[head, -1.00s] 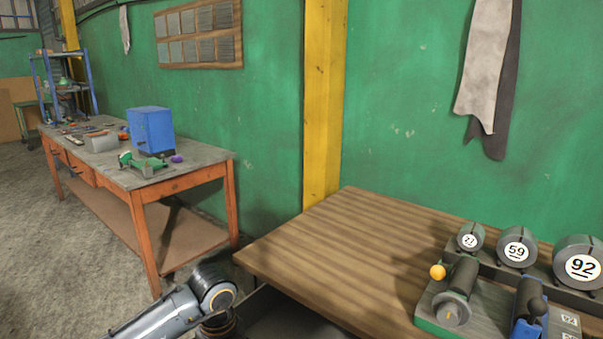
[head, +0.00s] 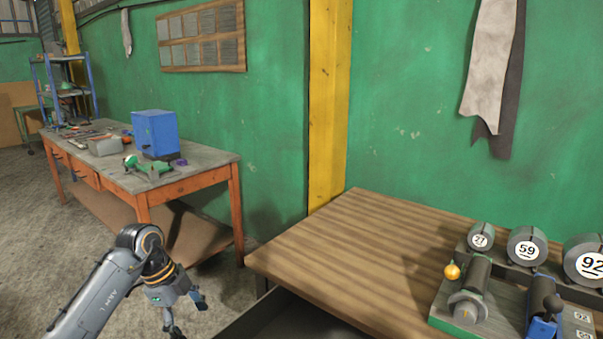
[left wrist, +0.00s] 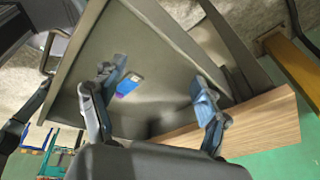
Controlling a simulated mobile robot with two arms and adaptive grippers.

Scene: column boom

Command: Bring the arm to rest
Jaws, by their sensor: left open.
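My left arm comes in at the lower left of the head view, bent at the elbow, with the left gripper (head: 187,318) hanging low left of the wooden bench (head: 350,245). In the left wrist view the two fingers of the left gripper (left wrist: 152,100) are spread wide with nothing between them. Beyond them lies a grey open drawer or tray (left wrist: 165,65) with a small blue and purple card-like item (left wrist: 129,85) in it. The bench's wooden edge (left wrist: 245,122) shows past the right finger. My right gripper is in neither view.
On the bench's right stand a block with dark cylinders (head: 465,303), a yellow ball (head: 452,271) and numbered grey rolls (head: 526,246). A grey drawer (head: 285,318) sits below the bench's front. An orange-legged table (head: 205,170) stands behind at left. Floor at far left is clear.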

